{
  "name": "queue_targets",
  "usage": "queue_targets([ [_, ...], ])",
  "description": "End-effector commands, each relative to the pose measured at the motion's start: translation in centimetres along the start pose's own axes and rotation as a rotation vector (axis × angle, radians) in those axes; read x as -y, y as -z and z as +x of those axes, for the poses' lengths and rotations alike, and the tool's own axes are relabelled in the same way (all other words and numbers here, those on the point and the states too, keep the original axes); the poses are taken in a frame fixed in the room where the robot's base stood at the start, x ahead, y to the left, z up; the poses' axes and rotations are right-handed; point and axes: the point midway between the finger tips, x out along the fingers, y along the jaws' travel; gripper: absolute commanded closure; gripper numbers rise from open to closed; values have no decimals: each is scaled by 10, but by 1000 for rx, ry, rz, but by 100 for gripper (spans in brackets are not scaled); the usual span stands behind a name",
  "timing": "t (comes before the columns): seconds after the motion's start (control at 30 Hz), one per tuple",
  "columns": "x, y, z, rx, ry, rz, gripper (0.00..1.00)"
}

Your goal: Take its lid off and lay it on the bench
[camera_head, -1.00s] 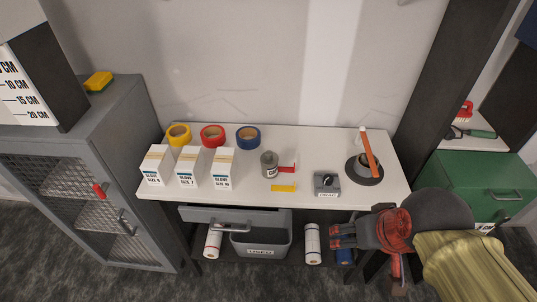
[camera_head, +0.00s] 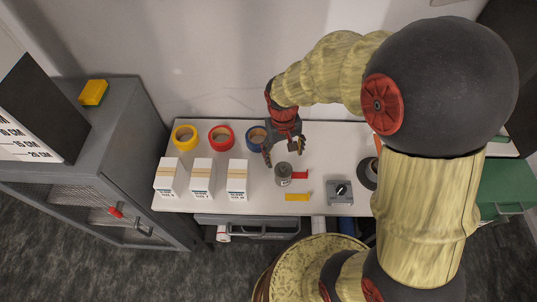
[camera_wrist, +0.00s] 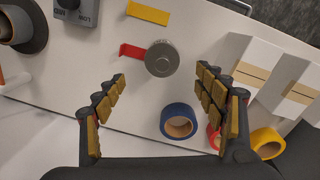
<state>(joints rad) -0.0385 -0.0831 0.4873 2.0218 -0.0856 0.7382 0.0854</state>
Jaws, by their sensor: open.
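A small grey can (camera_head: 284,175) stands upright on the white bench (camera_head: 260,204), with a label on its side. In the wrist view I see its round grey lid (camera_wrist: 162,57) from above, seated on the can with a small knob at its middle. My gripper (camera_head: 285,152) is open and empty, above the bench just behind the can. In the wrist view the fingers of my gripper (camera_wrist: 162,80) are spread wide, with the can ahead between their tips and apart from both.
A red strip (camera_head: 300,175) and a yellow strip (camera_head: 297,197) lie by the can. A grey knobbed box (camera_head: 340,192) is to the right. Blue tape (camera_head: 256,138), red tape (camera_head: 222,137), yellow tape (camera_head: 185,138) and white boxes (camera_head: 202,180) are left. Bare bench lies before the can.

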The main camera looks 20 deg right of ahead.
Motion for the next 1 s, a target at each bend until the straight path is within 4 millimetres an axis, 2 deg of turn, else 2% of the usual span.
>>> queue_targets([
  [0.07,-1,5,1,-15,-1,8,29],
  [0.37,1,5,30,-17,-1,13,29],
  [0.7,5,3,73,-17,0,15,29],
  [1.0,4,3,76,-19,0,14,29],
])
